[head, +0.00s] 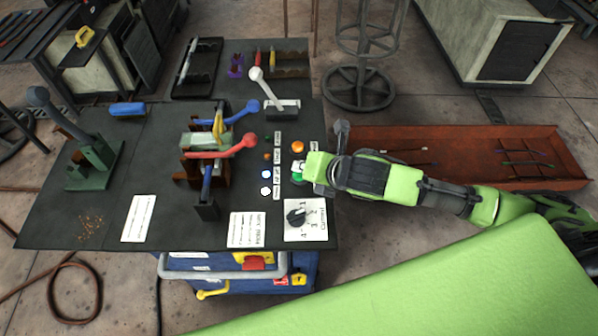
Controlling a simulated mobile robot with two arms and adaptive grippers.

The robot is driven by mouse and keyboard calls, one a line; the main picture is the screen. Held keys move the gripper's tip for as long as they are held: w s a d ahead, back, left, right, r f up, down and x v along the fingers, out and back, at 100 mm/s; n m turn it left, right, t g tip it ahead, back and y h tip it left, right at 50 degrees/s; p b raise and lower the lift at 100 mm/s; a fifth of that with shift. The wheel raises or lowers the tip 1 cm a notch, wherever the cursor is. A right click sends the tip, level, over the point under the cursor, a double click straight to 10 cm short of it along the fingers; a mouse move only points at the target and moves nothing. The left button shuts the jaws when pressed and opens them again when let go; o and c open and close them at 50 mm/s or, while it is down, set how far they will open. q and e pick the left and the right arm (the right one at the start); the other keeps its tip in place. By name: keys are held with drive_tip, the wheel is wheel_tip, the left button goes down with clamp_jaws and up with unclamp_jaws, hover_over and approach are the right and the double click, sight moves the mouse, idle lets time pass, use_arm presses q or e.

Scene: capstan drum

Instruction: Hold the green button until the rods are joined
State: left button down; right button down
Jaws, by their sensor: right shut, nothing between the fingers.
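The green button (297,177) sits on the dark table top, left of my right gripper, and shows only in part. My right gripper (303,168) is shut and empty, with its tip at the button; I cannot tell whether it presses it. The rods are hard to make out in the clamp fixture (190,178) in the middle of the table, where a blue-handled lever (235,115) and a red-handled lever (222,152) stand. A blue bar (206,182) shows below the red lever. Whether the rods touch cannot be told. My left gripper is out of view.
An orange button (297,147) and small lamps lie near the green button. A white dial panel (305,219) is at the table's front right. A white-handled lever (275,97) stands behind. A rust-red tray (545,146) with thin rods lies to the right.

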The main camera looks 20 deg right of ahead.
drive_tip(key=shift+s+f, duration=0.1)
drive_tip(key=shift+f, duration=0.65)
idle(1.5)
idle(1.0)
drive_tip(key=shift+r+p, duration=1.05)
drive_tip(key=shift+p, duration=0.1)
wheel_tip(320, 180, up, 5)
drive_tip(key=p, duration=0.6)
drive_tip(key=shift+r, duration=0.1)
drive_tip(key=shift+f, duration=0.2)
